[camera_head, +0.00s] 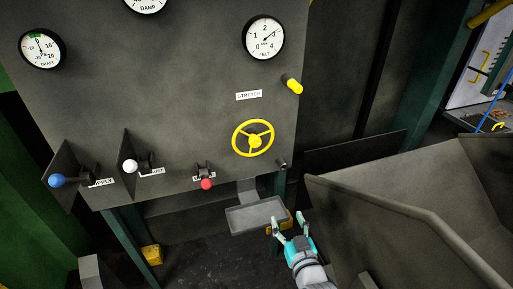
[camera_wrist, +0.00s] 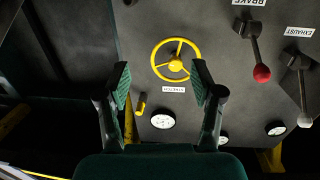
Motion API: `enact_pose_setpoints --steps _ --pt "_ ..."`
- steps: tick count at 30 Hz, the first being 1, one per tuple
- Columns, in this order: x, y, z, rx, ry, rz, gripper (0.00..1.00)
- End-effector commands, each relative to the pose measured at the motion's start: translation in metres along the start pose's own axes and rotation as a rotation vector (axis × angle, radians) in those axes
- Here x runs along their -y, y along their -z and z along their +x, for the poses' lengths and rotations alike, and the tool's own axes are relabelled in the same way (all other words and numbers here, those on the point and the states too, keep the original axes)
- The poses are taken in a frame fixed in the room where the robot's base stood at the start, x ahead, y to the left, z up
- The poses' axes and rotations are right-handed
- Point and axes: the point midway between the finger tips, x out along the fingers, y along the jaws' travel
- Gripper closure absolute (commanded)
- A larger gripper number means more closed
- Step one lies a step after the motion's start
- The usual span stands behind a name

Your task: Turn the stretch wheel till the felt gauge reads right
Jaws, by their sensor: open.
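The yellow stretch wheel (camera_head: 254,141), with three spokes, is on the grey panel (camera_head: 150,90) below the STRETCH label (camera_head: 249,96). It also shows in the wrist view (camera_wrist: 175,66), where the panel appears upside down. The felt gauge (camera_head: 263,38) is a round white dial above the wheel; its needle points to the upper right, near the 3. It shows small in the wrist view (camera_wrist: 162,120). My gripper (camera_head: 289,222) is open and empty, below and right of the wheel and apart from it. Its fingers (camera_wrist: 160,82) frame the wheel in the wrist view.
A yellow-capped peg (camera_head: 293,86) sticks out right of the label. Levers with red (camera_head: 207,184), white (camera_head: 130,166) and blue (camera_head: 56,182) knobs project along the panel's lower edge. A grey tray (camera_head: 257,217) hangs below. A large grey trough (camera_head: 400,200) stands right of my gripper.

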Motion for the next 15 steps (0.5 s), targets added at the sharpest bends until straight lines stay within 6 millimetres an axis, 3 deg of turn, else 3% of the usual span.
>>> enact_pose_setpoints --steps 1,6,10,15 --pt "0.003 0.017 0.018 -0.017 0.012 -0.003 0.34" --pt "0.013 0.065 0.068 -0.043 0.049 -0.017 0.34" --pt "0.021 0.097 0.094 -0.058 0.074 -0.026 0.34" --pt "0.026 0.121 0.112 -0.067 0.092 -0.033 0.34"
